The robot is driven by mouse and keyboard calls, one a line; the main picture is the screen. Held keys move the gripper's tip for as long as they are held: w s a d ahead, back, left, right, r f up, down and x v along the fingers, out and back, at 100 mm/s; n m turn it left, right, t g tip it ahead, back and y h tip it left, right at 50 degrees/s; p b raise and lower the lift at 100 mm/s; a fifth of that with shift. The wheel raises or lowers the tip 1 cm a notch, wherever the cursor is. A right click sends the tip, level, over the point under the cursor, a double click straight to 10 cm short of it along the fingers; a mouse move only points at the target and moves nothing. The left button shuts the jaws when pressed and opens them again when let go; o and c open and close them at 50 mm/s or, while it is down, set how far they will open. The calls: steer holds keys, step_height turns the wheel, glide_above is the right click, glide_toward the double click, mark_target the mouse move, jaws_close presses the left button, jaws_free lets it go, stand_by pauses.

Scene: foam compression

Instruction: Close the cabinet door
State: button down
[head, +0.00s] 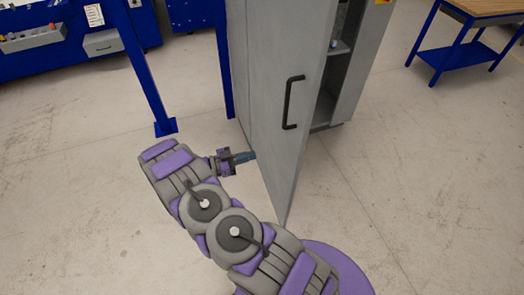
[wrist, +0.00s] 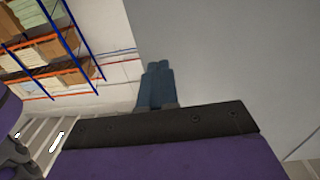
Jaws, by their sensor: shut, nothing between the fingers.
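The grey cabinet door (head: 272,85) stands open in the head view, swung out toward me, with a black handle (head: 291,103) on its face. The grey cabinet (head: 357,58) is behind it, and part of its inside with shelves shows to the right of the door. My gripper (head: 252,155) is at the left side of the door's lower part, its blue fingers shut and empty. In the wrist view the fingers (wrist: 158,82) are together in front of a large plain grey surface, likely the door (wrist: 230,50). I cannot tell whether they touch it.
A blue frame post (head: 140,65) stands on the floor left of my gripper, and another (head: 222,60) is close to the cabinet. A blue table with a wooden top (head: 485,8) is at the upper right. The floor right of the door is clear.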

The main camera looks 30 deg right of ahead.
steer(key=b, duration=0.2)
glide_toward(292, 145)
steer(key=x, duration=0.5)
steer(key=shift+s+r, duration=0.1)
steer(key=shift+s, duration=0.05)
steer(key=shift+x, duration=1)
steer(key=shift+a, duration=0.1)
